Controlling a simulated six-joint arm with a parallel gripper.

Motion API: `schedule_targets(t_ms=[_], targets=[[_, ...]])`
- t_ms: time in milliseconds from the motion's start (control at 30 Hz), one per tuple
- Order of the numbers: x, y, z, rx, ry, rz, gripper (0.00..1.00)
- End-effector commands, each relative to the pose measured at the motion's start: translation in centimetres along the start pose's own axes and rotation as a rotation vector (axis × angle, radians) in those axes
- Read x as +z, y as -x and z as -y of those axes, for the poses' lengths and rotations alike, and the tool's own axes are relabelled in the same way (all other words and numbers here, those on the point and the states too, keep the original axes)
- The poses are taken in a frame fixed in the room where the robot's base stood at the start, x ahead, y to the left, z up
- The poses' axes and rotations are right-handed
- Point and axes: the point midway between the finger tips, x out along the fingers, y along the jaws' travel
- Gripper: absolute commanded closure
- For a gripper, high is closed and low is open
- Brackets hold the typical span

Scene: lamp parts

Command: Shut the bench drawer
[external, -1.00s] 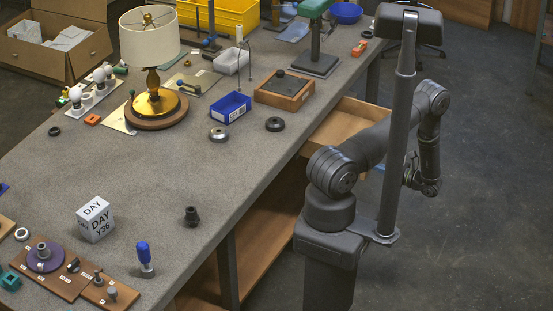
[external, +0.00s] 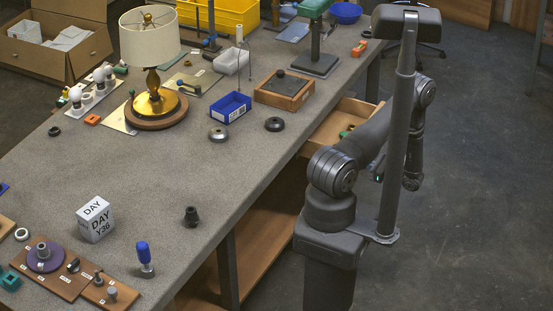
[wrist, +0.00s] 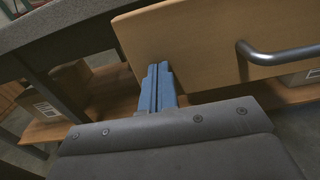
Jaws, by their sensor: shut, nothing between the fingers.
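The bench drawer (external: 374,108) stands open, jutting out from under the bench's right edge in the external view. Small green parts show inside it; my arm hides much of it. In the wrist view the plain wooden drawer front (wrist: 195,50) fills the upper middle, with a grey bar handle (wrist: 285,55) at right. My gripper (wrist: 158,72) has its blue fingers together and empty. They overlap the lower left part of the drawer front, left of the handle; I cannot tell whether they touch it. In the external view the gripper is mostly hidden behind my arm.
The grey bench (external: 150,190) carries a lamp (external: 152,60), a blue bin (external: 231,107), a wooden box (external: 284,92) and several small parts. A wooden shelf (external: 265,250) lies below. The floor right of my arm is clear.

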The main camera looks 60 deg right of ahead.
Motion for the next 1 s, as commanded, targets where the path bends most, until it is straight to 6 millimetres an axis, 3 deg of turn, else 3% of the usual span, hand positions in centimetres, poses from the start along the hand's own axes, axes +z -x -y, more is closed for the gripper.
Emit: schedule_targets(t_ms=[200, 500, 733, 1000], targets=[[0.0, -6.3, -0.1, 0.007, -0.001, 0.000, 1.00], [0.0, -14.0, -0.2, 0.006, 0.000, 0.000, 1.00], [0.0, -17.9, -0.1, 0.004, 0.000, 0.001, 1.00], [0.0, -20.0, 0.0, 0.001, 0.001, 0.000, 1.00]])
